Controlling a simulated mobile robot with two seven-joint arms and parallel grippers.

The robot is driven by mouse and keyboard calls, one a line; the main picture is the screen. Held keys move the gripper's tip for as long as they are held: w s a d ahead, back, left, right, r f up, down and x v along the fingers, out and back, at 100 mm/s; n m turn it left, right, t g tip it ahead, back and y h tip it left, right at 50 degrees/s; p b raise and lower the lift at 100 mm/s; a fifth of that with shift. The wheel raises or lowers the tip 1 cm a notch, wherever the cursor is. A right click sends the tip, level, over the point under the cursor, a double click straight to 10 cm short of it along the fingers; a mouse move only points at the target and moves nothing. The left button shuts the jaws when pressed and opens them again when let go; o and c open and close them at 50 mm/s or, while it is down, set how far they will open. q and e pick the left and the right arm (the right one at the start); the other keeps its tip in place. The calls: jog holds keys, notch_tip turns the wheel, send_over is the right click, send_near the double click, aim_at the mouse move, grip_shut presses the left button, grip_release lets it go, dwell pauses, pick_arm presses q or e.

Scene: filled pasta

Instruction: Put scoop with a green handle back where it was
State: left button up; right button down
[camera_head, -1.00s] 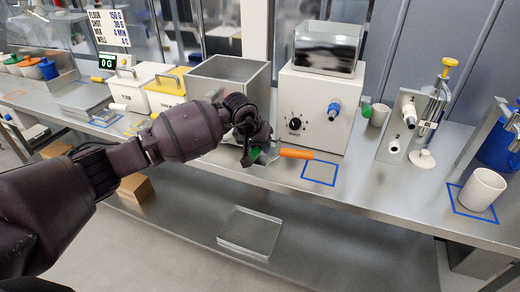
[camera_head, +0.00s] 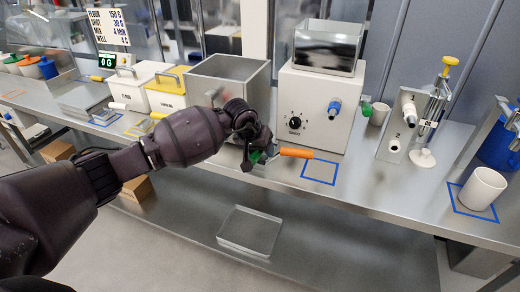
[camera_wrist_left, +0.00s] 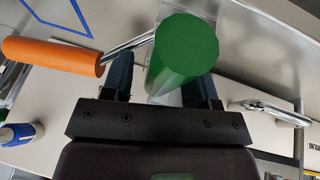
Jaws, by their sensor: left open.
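The scoop's green handle (camera_head: 257,156) shows at my left gripper (camera_head: 252,148), near the front of the counter. In the left wrist view the green handle (camera_wrist_left: 183,58) stands between the two fingers of my left gripper (camera_wrist_left: 160,82), nearer the right one. The gripper is open, and I cannot tell whether either finger touches the handle. The scoop's bowl is hidden behind the handle and gripper. A tool with an orange handle (camera_head: 297,153) lies just right of the gripper; it also shows left of the fingers in the left wrist view (camera_wrist_left: 50,54). My right gripper is not in view.
A white machine with a knob (camera_head: 315,105) and an open metal bin (camera_head: 232,75) stand behind the gripper. A blue square outline (camera_head: 319,182) on the counter is empty. A white cup (camera_head: 483,188) stands in another outline at right. A clear tray (camera_head: 250,231) lies below.

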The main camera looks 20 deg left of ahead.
pick_arm(q)
jog(key=shift+a+r, duration=0.1)
jog(key=shift+r, duration=0.35)
jog(key=v, duration=1.1)
jog(key=s+d+f+n+g+h, duration=0.1)
jog(key=s+d+f+n+h, duration=0.2)
jog(key=s+d+n+h, duration=0.4)
jog(key=s+d+f+n+h, duration=0.4)
jog(key=s+d+n+h, duration=0.15)
jog(key=d+n, duration=0.2)
jog(key=s+a+f+m+t+y, duration=0.3)
jog(key=a+f+m+t+y, duration=0.3)
jog(key=m, duration=0.9)
jog(key=s+a+f+m+t+y, duration=0.4)
jog(key=a+m+t, duration=0.35)
jog(key=m, duration=0.85)
jog(key=s+a+f+n+g+y, duration=0.2)
jog(key=s+f+n, duration=0.4)
jog(key=n, duration=0.1)
jog(key=s+a+f+n+g+y, duration=0.2)
jog(key=s+f+n, duration=0.3)
jog(key=n, duration=0.3)
jog(key=shift+s+a+f+g+y, duration=0.3)
jog(key=shift+s+f+g+y, duration=0.15)
jog(key=shift+f+g, duration=0.15)
